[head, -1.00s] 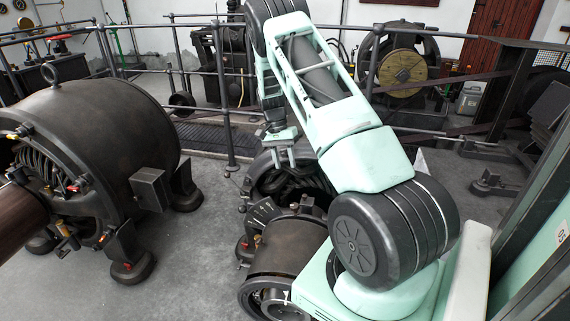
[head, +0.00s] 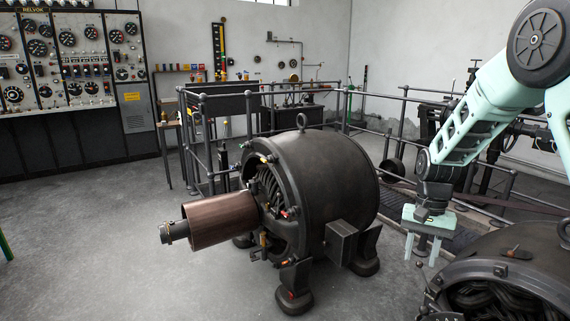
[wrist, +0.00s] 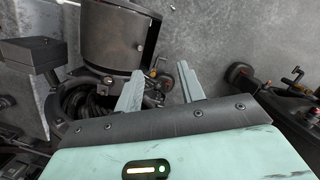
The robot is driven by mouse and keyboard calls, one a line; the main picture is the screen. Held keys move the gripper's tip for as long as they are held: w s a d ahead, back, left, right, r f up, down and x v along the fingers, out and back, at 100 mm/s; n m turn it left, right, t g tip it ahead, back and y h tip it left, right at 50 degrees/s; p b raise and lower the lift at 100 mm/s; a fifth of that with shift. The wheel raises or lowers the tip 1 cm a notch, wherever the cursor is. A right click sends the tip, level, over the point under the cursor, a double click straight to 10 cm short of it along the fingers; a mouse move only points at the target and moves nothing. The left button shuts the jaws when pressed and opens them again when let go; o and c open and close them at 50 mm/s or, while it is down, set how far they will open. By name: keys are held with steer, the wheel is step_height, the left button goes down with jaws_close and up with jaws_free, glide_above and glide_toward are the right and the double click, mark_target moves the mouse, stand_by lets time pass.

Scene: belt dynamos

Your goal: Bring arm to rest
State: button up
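My mint-green arm (head: 480,122) reaches in from the right edge of the head view and bends down at the wrist. My gripper (head: 421,257) hangs at its end with the fingers pointing down. It is above and beside a dark dynamo (head: 515,265) in the lower right corner. The two fingers are apart with nothing between them. In the wrist view my gripper (wrist: 160,75) also shows open and empty, with dark machine parts and the grey floor beyond the fingers.
A large dark dynamo (head: 330,185) with a copper-brown cylinder (head: 220,220) stands left of my gripper. Metal railings (head: 225,95) run behind it. A switchboard (head: 70,60) lines the left wall. The floor (head: 130,255) at lower left is clear.

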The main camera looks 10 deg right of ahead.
steer(key=s+a+r+n+p, duration=0.1)
steer(key=s+a+r+n, duration=0.35)
steer(key=a, duration=0.45)
steer(key=s+a+r+n+p, duration=0.25)
steer(key=s+a+r, duration=0.25)
steer(key=a, duration=0.4)
steer(key=s+a+r+n+t, duration=0.1)
steer(key=s+a+n, duration=0.3)
steer(key=s, duration=0.4)
steer(key=s+a+r+n+p, duration=0.1)
steer(key=s+a+r+n, duration=0.2)
steer(key=s, duration=0.6)
steer(key=shift+s+a+n+t+h+p, duration=0.3)
steer(key=shift+a+n+t, duration=0.1)
steer(key=shift+n, duration=0.2)
